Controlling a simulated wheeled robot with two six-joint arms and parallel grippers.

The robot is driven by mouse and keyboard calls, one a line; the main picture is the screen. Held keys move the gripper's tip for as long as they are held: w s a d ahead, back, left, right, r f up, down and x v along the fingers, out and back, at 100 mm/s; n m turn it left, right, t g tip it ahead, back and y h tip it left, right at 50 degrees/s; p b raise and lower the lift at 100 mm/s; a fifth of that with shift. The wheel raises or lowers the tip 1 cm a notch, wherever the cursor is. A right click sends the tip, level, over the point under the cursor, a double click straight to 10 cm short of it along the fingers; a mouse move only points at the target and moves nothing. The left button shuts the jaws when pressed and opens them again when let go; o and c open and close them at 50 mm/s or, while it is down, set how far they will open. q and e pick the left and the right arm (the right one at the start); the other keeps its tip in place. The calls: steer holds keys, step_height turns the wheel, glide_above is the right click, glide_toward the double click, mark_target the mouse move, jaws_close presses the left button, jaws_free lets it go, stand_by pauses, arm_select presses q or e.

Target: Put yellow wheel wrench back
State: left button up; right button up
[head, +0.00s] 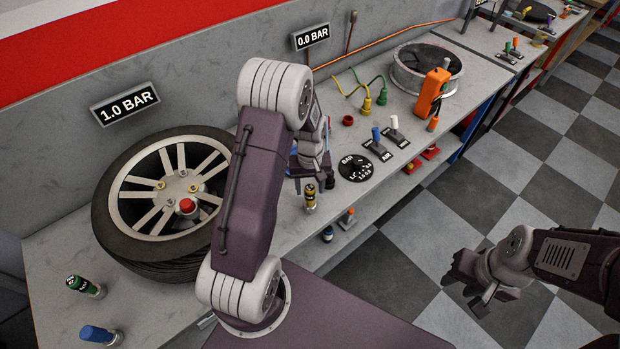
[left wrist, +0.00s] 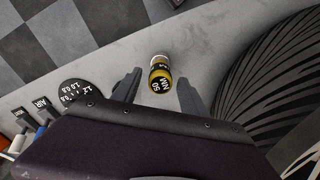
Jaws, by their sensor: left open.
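The yellow wheel wrench is a short black and yellow cylinder (head: 310,198) standing on the grey bench near its front edge, right of the wheel. In the left wrist view the wrench (left wrist: 160,78) reads "50 NM" and lies between the two finger tips, with a gap on each side. My left gripper (head: 312,178) is open and empty above and just behind it, partly hidden by its own wrist in the head view. My right gripper (head: 478,282) hangs over the checkered floor, away from the bench; its finger gap is unclear.
A wheel with a black tyre (head: 118,215) lies on the bench at left. A round BAR dial (head: 355,168), levers (head: 395,130) and an orange device (head: 432,92) are to the right.

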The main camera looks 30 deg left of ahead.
arm_select(q)
step_height(320, 180, up, 6)
steer(key=shift+r, duration=0.1)
steer(key=s+d+r+m, duration=0.1)
steer(key=s+d+m, duration=0.2)
steer(key=s, duration=0.3)
steer(key=s+d+r+m+t, duration=0.1)
steer(key=s+d+m, duration=0.2)
steer(key=s, duration=0.3)
steer(key=shift+s+d+r+m, duration=0.3)
steer(key=shift+d, duration=0.45)
steer(key=shift+s, duration=0.15)
